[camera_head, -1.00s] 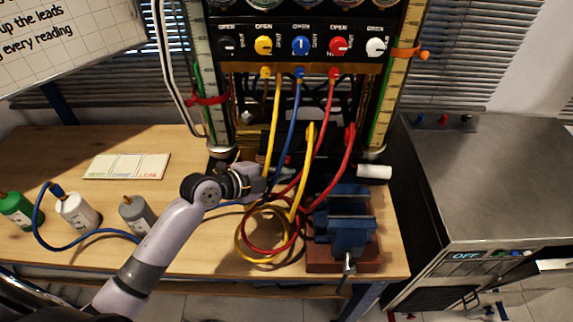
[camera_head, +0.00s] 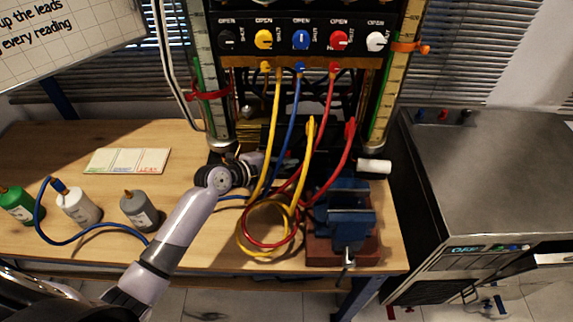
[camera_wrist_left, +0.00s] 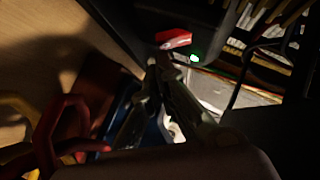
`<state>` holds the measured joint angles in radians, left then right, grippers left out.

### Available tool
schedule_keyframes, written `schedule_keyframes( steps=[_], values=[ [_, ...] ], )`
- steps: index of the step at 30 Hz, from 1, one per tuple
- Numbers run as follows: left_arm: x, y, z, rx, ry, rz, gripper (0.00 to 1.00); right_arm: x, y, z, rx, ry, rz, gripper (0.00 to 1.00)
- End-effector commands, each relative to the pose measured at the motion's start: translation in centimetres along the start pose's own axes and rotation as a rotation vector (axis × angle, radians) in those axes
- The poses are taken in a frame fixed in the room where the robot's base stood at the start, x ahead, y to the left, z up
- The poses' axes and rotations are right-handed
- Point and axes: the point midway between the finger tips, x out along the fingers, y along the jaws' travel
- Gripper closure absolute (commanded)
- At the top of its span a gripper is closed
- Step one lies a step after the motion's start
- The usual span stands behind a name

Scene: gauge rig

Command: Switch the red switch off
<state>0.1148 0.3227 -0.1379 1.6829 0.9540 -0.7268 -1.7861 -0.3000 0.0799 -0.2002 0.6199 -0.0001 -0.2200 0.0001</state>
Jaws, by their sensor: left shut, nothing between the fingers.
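A red switch (camera_wrist_left: 173,38) shows in the left wrist view on a dark housing, with a lit green lamp (camera_wrist_left: 195,57) beside it. My left gripper (camera_wrist_left: 154,70) is shut and empty, its fingertips pointing toward the switch and just below it in that view. I cannot tell whether they touch it. In the head view my left gripper (camera_head: 256,162) is low at the foot of the gauge rig, behind the yellow hose. The switch is not clear there; the rig's shadow and the hoses hide that spot. My right gripper is not in view.
Yellow, blue and red hoses (camera_head: 331,112) hang from the valve panel (camera_head: 272,41) close to my left gripper. A blue vise (camera_head: 345,228) stands to the right. Several bottles (camera_head: 139,211) and a card (camera_head: 127,161) are on the bench at the left.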

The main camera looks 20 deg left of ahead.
Motion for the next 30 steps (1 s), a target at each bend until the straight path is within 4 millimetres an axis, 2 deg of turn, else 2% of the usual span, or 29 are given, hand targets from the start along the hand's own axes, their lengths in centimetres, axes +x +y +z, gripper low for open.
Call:
schedule_keyframes(
  steps=[1,6,7,8,30],
  values=[
    [0.5,0.8,0.5,0.015,0.0,-0.011,1.0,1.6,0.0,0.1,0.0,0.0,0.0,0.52],
    [0.9,1.2,1.0,0.063,0.0,-0.06,1.0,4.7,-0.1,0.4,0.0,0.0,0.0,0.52],
    [0.6,0.4,0.6,0.058,0.0,-0.058,1.0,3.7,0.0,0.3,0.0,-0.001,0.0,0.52],
    [0.5,0.3,0.5,0.056,-0.001,-0.057,1.0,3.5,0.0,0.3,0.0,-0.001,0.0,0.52],
    [-0.1,-1.0,-0.2,0.055,0.0,-0.056,1.0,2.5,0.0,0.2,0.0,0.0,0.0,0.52]
  ],
)
